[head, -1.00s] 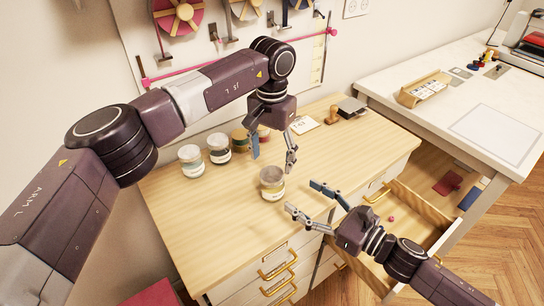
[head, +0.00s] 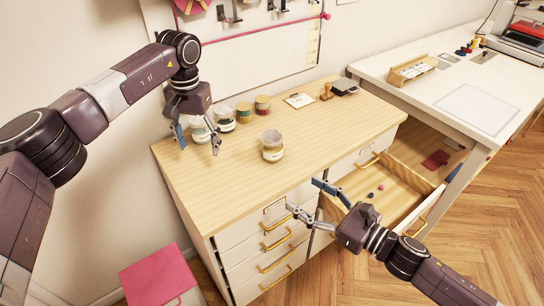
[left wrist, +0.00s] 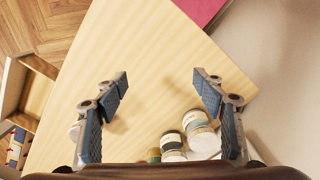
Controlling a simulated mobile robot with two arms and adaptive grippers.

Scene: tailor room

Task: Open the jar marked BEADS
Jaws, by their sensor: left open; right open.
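My left gripper (head: 198,147) is open and empty at the counter's left, partly in front of the pale jar. Its fingers (left wrist: 160,80) show apart in the left wrist view. My right gripper (head: 303,194) is open and empty before the counter's front.
The wooden counter (head: 215,185) has free room at its left and middle. A drawer (head: 415,200) stands open at the right, with small pink and blue pieces inside. A card (head: 299,100) and a stamp (head: 326,92) lie at the back. A white table (head: 440,75) stands right.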

